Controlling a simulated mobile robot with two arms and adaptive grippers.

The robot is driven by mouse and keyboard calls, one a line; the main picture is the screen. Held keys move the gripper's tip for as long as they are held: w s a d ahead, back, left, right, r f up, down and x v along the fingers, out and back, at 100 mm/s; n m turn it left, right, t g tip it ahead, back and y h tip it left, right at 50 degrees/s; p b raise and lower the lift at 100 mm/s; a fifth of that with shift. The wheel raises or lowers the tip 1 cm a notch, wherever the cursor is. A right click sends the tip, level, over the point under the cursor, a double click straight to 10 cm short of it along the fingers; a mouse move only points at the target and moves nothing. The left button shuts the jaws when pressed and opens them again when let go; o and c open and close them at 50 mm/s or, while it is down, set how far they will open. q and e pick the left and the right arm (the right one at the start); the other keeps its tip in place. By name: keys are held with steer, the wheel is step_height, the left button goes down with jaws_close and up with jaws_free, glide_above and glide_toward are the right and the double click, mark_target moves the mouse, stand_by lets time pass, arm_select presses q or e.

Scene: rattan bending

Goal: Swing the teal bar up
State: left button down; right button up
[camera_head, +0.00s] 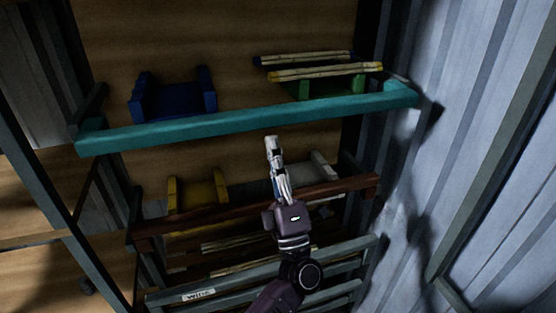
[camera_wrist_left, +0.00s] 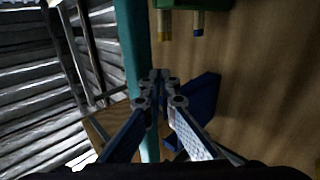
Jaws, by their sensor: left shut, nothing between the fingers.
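The teal bar (camera_head: 245,122) runs across the front of the upper shelf in the head view, its right end a little higher in the picture. It also shows in the wrist view (camera_wrist_left: 133,40), running lengthwise behind and just left of the fingers. My left gripper (camera_head: 271,141) is shut and empty, pointing up with its tips at the bar's lower edge near the middle. Its closed fingertips show in the wrist view (camera_wrist_left: 160,75). I cannot tell whether they touch the bar. My right gripper is in neither view.
Behind the bar stand a blue holder (camera_head: 172,102) and a green holder (camera_head: 335,88) bearing two rattan poles (camera_head: 325,72) with yellow and blue ends. Below are a yellow holder (camera_head: 198,191), a brown bar (camera_head: 330,190) and grey-blue bars (camera_head: 220,283). A corrugated wall (camera_head: 480,130) stands right.

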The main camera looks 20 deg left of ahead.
mark_target(271, 126)
arm_select(q)
steer(key=shift+w+a+r, duration=0.15)
steer(key=shift+w+r, duration=0.15)
steer(key=shift+r, duration=0.15)
steer(key=r, duration=0.1)
steer(key=p, duration=0.1)
steer(key=w+r, duration=0.1)
steer(key=shift+a+r, duration=0.35)
steer(key=shift+r+p, duration=0.1)
steer(key=shift+p, duration=0.25)
steer(key=shift+s+d+r+p, duration=0.1)
steer(key=shift+s+r+p, duration=0.1)
steer(key=shift+r+p, duration=0.45)
steer(key=shift+s+r, duration=0.1)
